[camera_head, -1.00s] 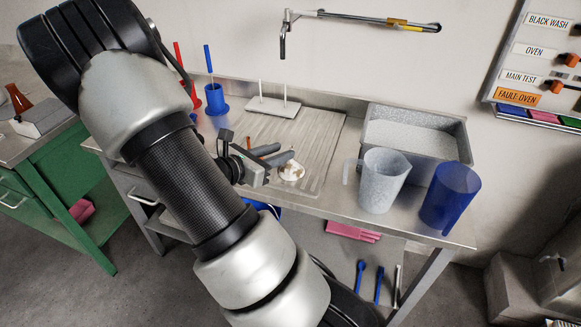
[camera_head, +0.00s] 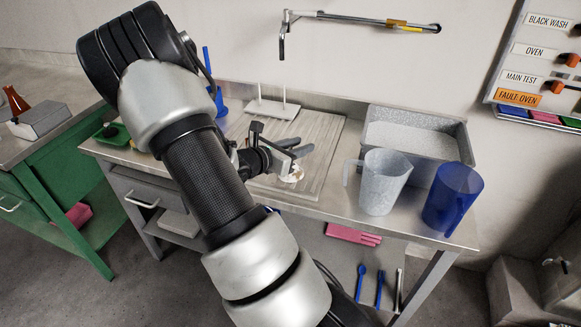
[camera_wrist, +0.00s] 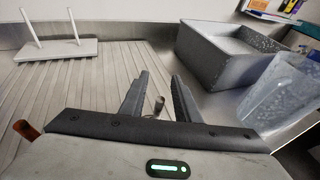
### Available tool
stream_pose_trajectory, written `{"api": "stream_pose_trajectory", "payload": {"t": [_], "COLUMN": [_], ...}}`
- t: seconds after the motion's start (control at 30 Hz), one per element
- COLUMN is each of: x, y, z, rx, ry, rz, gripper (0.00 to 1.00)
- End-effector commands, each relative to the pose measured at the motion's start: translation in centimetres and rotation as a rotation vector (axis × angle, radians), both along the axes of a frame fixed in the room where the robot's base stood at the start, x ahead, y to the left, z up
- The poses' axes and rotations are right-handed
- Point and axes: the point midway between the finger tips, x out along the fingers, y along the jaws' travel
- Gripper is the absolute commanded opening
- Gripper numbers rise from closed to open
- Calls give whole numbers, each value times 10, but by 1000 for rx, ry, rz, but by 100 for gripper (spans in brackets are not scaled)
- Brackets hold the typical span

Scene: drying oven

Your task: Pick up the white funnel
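No finger is clearly seen touching anything. The funnel's full shape is not visible in the wrist view.
A grey basin (camera_head: 418,137), a clear jug (camera_head: 382,182) and a blue jug (camera_head: 452,197) stand to the right. A white stand with two rods (camera_head: 272,108) is behind. A faucet (camera_head: 283,38) hangs above. The ribbed surface (camera_head: 325,130) is otherwise mostly clear.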

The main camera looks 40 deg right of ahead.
Motion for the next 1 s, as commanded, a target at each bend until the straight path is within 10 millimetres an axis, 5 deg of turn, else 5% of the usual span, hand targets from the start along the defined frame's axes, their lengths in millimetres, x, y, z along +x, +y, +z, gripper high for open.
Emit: {"api": "stream_pose_trajectory", "payload": {"t": [0.17,0.57,1.0], "x": [0,0,0], "y": [0,1,1], "z": [0,2,80], "rx": [0,0,0], "ry": [0,-1,-5], "rz": [0,0,-1], "gripper": [0,0,0]}}
